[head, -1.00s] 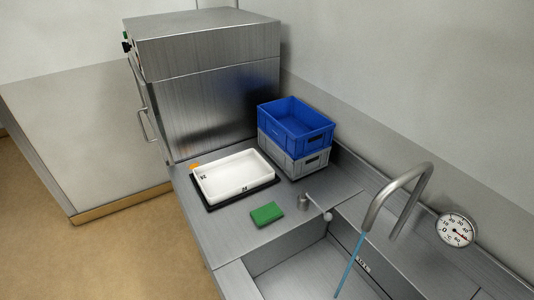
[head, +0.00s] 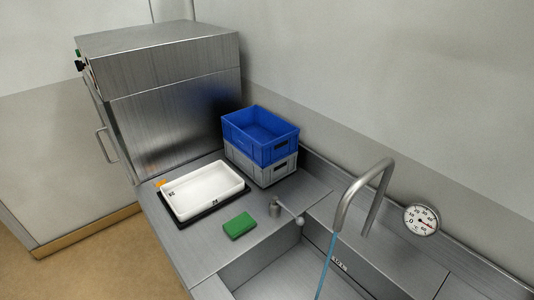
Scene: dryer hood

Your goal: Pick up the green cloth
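The green cloth (head: 239,225) lies flat as a small folded block on the steel counter, in front of the white tray and left of the small metal lever. It is fully visible and nothing touches it from above. Neither of my grippers shows in the head view.
A white tray (head: 207,207) on a black mat sits behind the cloth. A blue crate (head: 262,151) is stacked on a grey crate (head: 262,174). A metal lever (head: 276,208), a sink (head: 290,278) and a curved faucet (head: 350,190) are to the right. A steel hood machine (head: 165,110) stands behind.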

